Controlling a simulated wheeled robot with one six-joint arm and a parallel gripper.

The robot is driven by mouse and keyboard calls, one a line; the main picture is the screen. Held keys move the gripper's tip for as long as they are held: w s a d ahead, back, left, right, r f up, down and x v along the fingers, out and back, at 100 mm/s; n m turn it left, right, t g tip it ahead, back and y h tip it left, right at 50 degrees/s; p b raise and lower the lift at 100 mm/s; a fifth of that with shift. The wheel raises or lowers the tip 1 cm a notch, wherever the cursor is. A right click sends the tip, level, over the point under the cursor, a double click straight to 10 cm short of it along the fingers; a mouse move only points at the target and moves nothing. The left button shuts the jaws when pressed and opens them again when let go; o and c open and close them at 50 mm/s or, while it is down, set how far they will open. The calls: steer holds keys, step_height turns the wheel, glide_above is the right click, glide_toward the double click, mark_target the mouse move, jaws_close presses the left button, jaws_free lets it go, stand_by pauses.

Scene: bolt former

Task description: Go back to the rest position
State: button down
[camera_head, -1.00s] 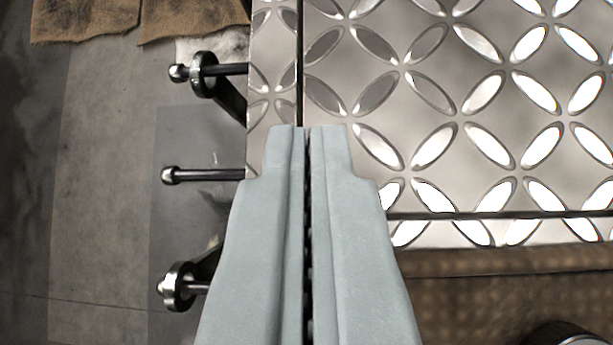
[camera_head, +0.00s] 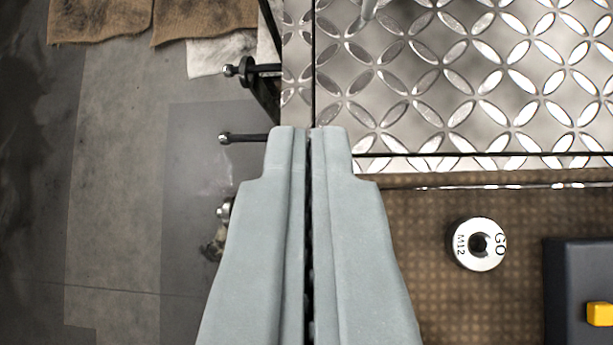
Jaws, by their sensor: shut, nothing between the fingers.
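My gripper (camera_head: 309,130) fills the lower middle of the view, its two pale grey fingers pressed together with nothing between them. Its tips lie in the picture near the left edge of a metal tread plate (camera_head: 440,125). The fingers hide part of the plate's left front corner and of the brown surface below it. No held object shows.
A silver ring gauge marked GO M12 (camera_head: 478,244) lies on the brown dotted mat (camera_head: 440,310). A dark box (camera_head: 570,270) with a yellow part (camera_head: 600,314) stands at right. Black rods with metal ends (camera_head: 228,138) stick out left of the plate. Open floor (camera_head: 120,200) lies at left; brown cloths (camera_head: 100,20) lie beyond.

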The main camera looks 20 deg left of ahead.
steer(key=s+d+r+n+t+y, duration=0.15)
steer(key=s+d+r, duration=0.45)
steer(key=s+d, duration=0.6)
steer(key=s+d+r+n+t+y, duration=0.15)
steer(key=s+d+r, duration=0.45)
steer(key=s+d, duration=0.6)
steer(key=s+d+f+t, duration=0.2)
steer(key=s+d+f, duration=0.1)
steer(key=s, duration=0.8)
steer(key=s+d+f+t, duration=0.1)
steer(key=s+d+f, duration=0.2)
steer(key=s, duration=0.8)
steer(key=s+d+f+n+t+h, duration=0.1)
steer(key=s+d+f, duration=0.3)
steer(key=s, duration=0.6)
steer(key=shift+s+d+t, duration=0.4)
steer(key=shift+d+t, duration=0.25)
steer(key=shift+t, duration=0.15)
